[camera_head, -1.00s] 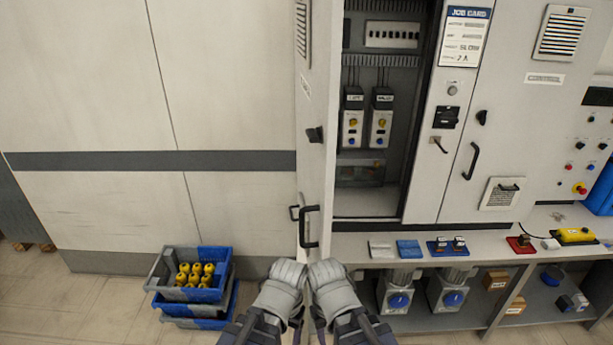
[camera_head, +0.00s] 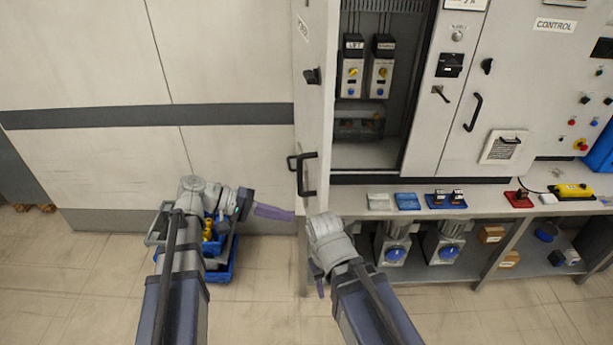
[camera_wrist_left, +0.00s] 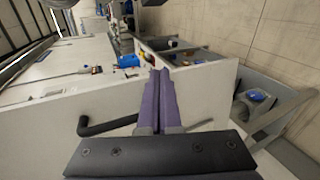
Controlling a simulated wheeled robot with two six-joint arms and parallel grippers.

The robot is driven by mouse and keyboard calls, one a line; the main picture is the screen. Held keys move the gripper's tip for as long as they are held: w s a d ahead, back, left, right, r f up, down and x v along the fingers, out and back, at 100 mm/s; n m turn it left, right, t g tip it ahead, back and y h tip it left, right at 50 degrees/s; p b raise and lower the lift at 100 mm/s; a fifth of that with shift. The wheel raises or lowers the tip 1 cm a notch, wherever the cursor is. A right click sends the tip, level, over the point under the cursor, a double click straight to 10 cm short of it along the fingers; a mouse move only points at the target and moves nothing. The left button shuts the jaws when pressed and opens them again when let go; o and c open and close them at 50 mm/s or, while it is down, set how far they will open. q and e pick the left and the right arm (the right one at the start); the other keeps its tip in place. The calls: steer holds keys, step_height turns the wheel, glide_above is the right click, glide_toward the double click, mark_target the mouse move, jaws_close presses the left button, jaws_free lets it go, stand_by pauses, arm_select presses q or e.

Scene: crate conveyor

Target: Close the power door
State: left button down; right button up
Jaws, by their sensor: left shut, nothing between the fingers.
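The power door (camera_head: 314,110) of the cabinet stands open, swung out toward me and seen nearly edge-on in the head view. Its black handle (camera_head: 308,175) is near the lower free edge. My left gripper (camera_head: 290,214) is shut and empty, just left of the door and below the handle, with a gap between. In the left wrist view its purple fingers (camera_wrist_left: 161,82) are together, and a pale panel with a black handle (camera_wrist_left: 105,127) lies beyond them. My right gripper (camera_head: 320,288) points down below the door; its fingers are mostly hidden by its wrist.
The open bay (camera_head: 370,150) holds two switch units. A bench (camera_head: 375,212) with small parts runs below the cabinet at right. Blue and grey crates (camera_head: 222,268) stand on the floor behind my left arm.

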mark_target(319, 172)
arm_select(q)
steer(key=w+a+r+n+t+h, duration=0.1)
steer(key=w+a+r+t+h, duration=0.25)
steer(key=a+r, duration=0.45)
steer(key=shift+g+h, duration=0.25)
steer(key=shift+h, duration=0.1)
steer(key=w+d, duration=0.1)
steer(key=d, duration=0.3)
steer(key=w+d, duration=0.1)
steer(key=d, duration=0.4)
steer(key=w+d, duration=0.1)
steer(key=d, duration=0.4)
steer(key=shift+d+b, duration=0.15)
steer(key=shift+b, duration=0.15)
steer(key=shift+d, duration=0.1)
